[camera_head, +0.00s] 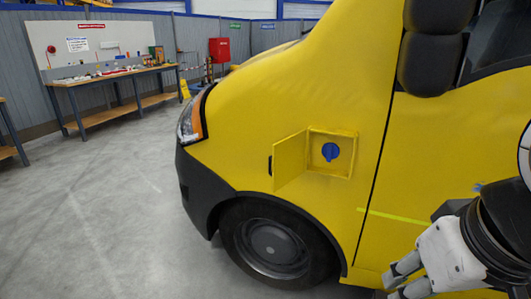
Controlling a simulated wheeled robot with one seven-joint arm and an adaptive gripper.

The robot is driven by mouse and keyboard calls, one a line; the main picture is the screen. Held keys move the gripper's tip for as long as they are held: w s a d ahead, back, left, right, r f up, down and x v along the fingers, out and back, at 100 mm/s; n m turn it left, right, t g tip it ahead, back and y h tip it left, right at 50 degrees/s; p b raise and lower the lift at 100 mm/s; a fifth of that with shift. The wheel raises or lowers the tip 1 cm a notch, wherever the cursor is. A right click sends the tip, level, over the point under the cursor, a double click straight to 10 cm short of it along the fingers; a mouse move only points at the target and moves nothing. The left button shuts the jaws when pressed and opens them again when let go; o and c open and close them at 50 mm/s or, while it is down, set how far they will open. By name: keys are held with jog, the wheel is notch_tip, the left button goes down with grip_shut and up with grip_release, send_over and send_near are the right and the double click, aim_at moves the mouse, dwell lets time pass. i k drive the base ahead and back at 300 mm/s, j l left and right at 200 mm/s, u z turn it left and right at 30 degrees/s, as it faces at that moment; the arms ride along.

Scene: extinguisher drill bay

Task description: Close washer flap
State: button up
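The washer flap (289,160) is a yellow square door on the side of the yellow van (270,90), above the front wheel. It stands open, swung out to the left of its recess (345,134), with a dark handle at its left edge. A blue cap (330,152) shows inside the recess. My gripper (393,283) is at the lower right, below and to the right of the flap and well apart from it. Its fingers point left and look spread, with nothing seen between them. Part of my arm is cut off by the right edge.
The van's front wheel (272,248) and dark bumper (196,190) lie below and left of the flap. A dark mirror (431,62) juts out at the upper right. The grey floor (100,220) on the left is clear. A workbench (120,83) stands at the back left.

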aim_at(288, 158)
jog(key=i+j+z, duration=0.1)
jog(key=j, duration=0.2)
jog(key=i+j+z, duration=0.1)
jog(key=j, duration=0.25)
jog(key=i+j+z, duration=0.1)
jog(key=i+j, duration=0.3)
jog(key=j, duration=0.25)
jog(key=i+j+z, duration=0.15)
jog(key=j, duration=0.2)
jog(key=i+j+z, duration=0.15)
jog(key=i, duration=0.35)
jog(key=i+j+z, duration=0.2)
jog(key=i+j, duration=0.2)
jog(key=k+j, duration=0.35)
